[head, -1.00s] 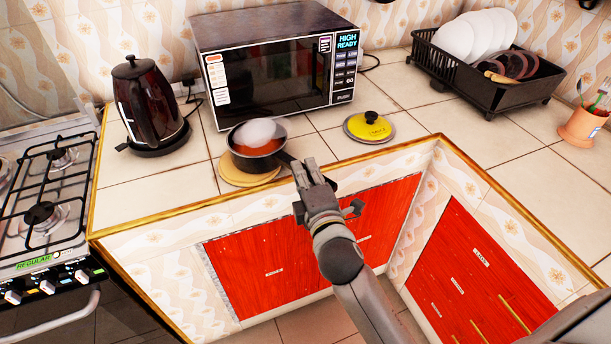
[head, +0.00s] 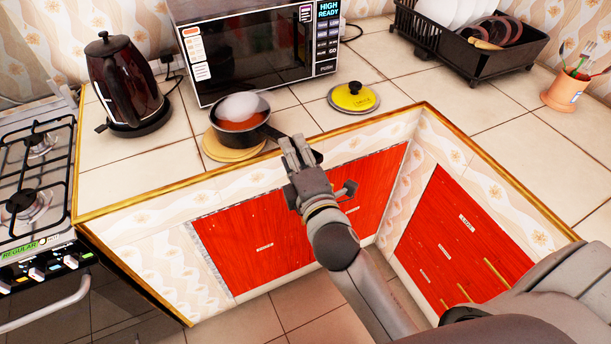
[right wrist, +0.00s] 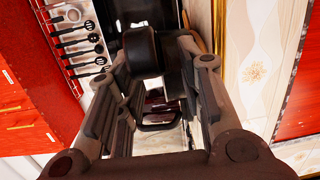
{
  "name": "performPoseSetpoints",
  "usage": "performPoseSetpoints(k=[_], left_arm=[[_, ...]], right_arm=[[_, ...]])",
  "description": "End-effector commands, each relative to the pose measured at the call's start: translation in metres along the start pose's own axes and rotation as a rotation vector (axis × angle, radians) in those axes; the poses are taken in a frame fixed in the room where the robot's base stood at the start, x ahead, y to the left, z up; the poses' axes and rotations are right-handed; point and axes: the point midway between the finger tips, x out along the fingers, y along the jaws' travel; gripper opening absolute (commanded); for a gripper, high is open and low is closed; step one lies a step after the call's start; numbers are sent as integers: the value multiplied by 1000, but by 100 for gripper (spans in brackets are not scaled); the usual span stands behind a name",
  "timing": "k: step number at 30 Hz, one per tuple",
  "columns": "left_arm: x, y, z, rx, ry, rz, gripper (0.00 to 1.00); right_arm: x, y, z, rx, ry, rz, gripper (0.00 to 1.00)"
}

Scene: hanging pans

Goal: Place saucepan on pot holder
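The dark saucepan (head: 213,134), with reddish-orange contents and a pale cloud of steam over it, sits on the round tan pot holder (head: 228,154), a little toward its back right. The holder's front edge shows. The saucepan's handle points right and toward me, passing behind my right gripper's fingers. My right gripper (head: 297,146) is at the handle, beyond the counter's front edge. In the right wrist view the black handle end (right wrist: 143,50) lies between the spread fingers, nearer the left one; contact cannot be told. My left gripper is not in view.
A yellow lid (head: 353,96) lies on the counter to the right. A microwave (head: 255,62) stands behind the saucepan, a kettle (head: 122,85) to its left, and a dish rack (head: 470,45) at the back right. The gas stove (head: 35,185) is at far left.

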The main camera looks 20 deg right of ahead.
Motion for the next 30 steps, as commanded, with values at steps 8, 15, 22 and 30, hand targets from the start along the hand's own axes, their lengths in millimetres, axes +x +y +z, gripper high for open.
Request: performPoseSetpoints(k=[8, 15, 22, 30], left_arm=[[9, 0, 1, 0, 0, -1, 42], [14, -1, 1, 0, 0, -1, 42], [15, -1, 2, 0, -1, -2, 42], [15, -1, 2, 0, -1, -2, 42]], right_arm=[[-51, -3, 0, 2, 1, -3, 35], [-79, -2, 0, 1, -1, -1, 35], [-88, 0, 0, 1, -1, 1, 35], [-87, -6, -2, 6, 4, -9, 35]])
